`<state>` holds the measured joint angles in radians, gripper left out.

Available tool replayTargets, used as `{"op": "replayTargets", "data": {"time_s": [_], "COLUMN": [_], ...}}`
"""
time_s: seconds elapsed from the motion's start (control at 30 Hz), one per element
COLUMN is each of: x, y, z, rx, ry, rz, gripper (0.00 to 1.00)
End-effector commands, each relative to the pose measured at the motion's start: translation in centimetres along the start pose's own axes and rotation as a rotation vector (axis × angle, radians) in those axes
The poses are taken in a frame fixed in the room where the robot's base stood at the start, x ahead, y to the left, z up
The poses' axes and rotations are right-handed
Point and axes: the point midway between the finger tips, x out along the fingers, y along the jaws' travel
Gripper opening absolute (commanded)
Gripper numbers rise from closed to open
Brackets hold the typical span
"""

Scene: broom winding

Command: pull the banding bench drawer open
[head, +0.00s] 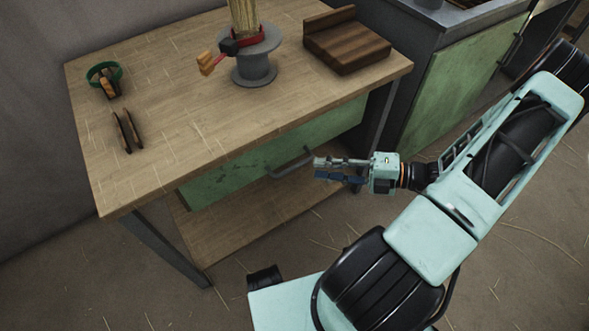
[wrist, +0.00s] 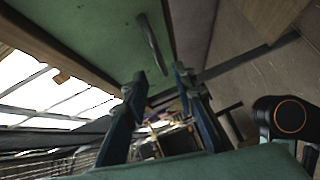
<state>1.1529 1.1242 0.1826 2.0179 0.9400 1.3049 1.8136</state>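The banding bench (head: 160,150) has a wooden top at the left of the head view. Its green drawer (head: 230,178) sits under the top and looks closed. A grey bar handle (head: 290,164) is on the drawer front; in the wrist view the handle (wrist: 152,44) stands out from the green drawer front (wrist: 90,35). My gripper (head: 318,170) is close to the right of the handle. In the wrist view its two blue fingers (wrist: 160,82) are spread apart, with the handle's near end around the gap between the tips. I cannot tell whether they touch it.
On the bench stand a grey spool post (head: 255,65) with a straw bundle and red clamp, a wooden block (head: 346,45), a green band roll (head: 104,75) and a small brown tool (head: 126,132). A lower shelf (head: 230,225) lies below. A green-doored cabinet (head: 460,85) stands right.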

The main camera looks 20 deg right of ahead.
Motion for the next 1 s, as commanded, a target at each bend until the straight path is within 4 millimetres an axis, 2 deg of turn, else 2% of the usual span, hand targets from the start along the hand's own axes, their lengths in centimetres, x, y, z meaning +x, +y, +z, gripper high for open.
{"op": "replayTargets", "data": {"time_s": [0.2, 0.4, 0.6, 0.83, 1.0], "x": [4.3, 7.1, 8.1, 8.1, 8.1], "y": [-0.3, -0.2, -0.1, -0.1, -0.1], "z": [-0.1, -0.1, -0.1, -0.1, -0.1], "rx": [0.001, -0.001, 0.0, 0.0, 0.0], "ry": [0.003, 0.003, 0.002, 0.002, 0.002], "rz": [-0.001, -0.003, -0.004, -0.005, -0.005], "gripper": [0.25, 0.25, 0.25, 0.25, 0.06]}}
